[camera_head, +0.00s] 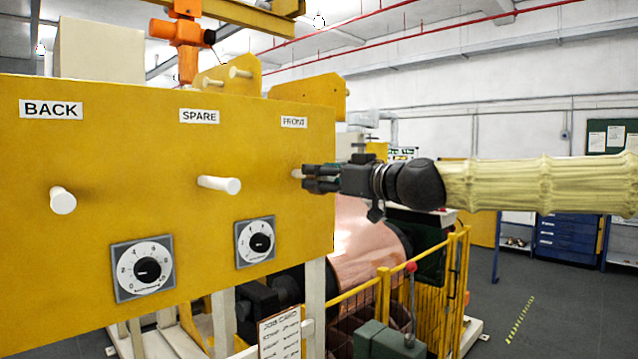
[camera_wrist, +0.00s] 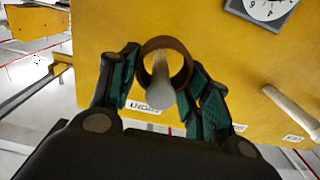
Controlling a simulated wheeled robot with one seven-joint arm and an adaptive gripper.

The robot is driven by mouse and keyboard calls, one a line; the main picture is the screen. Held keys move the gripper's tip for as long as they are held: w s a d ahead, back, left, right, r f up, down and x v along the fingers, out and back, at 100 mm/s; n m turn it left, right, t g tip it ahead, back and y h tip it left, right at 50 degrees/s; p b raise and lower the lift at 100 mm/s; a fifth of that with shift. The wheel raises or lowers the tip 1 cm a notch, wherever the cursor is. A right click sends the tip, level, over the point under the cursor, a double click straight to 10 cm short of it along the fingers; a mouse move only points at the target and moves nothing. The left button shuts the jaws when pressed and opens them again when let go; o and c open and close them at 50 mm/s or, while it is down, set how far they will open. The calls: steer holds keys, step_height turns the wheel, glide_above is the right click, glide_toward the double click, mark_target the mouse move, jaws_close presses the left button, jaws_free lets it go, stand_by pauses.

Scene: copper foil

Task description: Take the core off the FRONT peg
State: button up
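The core is a brown ring (camera_wrist: 184,58) in the wrist view. It is around the FRONT peg (camera_wrist: 160,95), a pale rod whose rounded end sticks out through the ring toward the camera. My gripper (camera_wrist: 165,68) has its dark green fingers on both sides of the ring, and the fingertips appear to touch it. In the head view my gripper (camera_head: 306,178) reaches in from the right to the peg below the FRONT label (camera_head: 294,122). There the fingers hide most of the peg, and the core cannot be made out.
The yellow panel (camera_head: 120,200) also carries the bare SPARE peg (camera_head: 220,184) and the bare BACK peg (camera_head: 62,200). Two dials (camera_head: 147,269) sit below. A copper roll (camera_head: 365,245) and a yellow railing (camera_head: 385,290) stand below my arm. The space right of the panel is open.

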steer(key=shift+r, duration=0.15)
steer(key=shift+r+b, duration=0.5)
steer(key=shift+b, duration=0.1)
steer(key=v, duration=1.8)
steer(key=shift+r, duration=0.3)
steer(key=shift+r+p, duration=0.2)
steer(key=shift+p, duration=0.1)
steer(key=shift+s+r+p, duration=0.1)
steer(key=shift+r+p, duration=0.2)
steer(key=shift+p, duration=0.05)
steer(key=shift+d, duration=0.1)
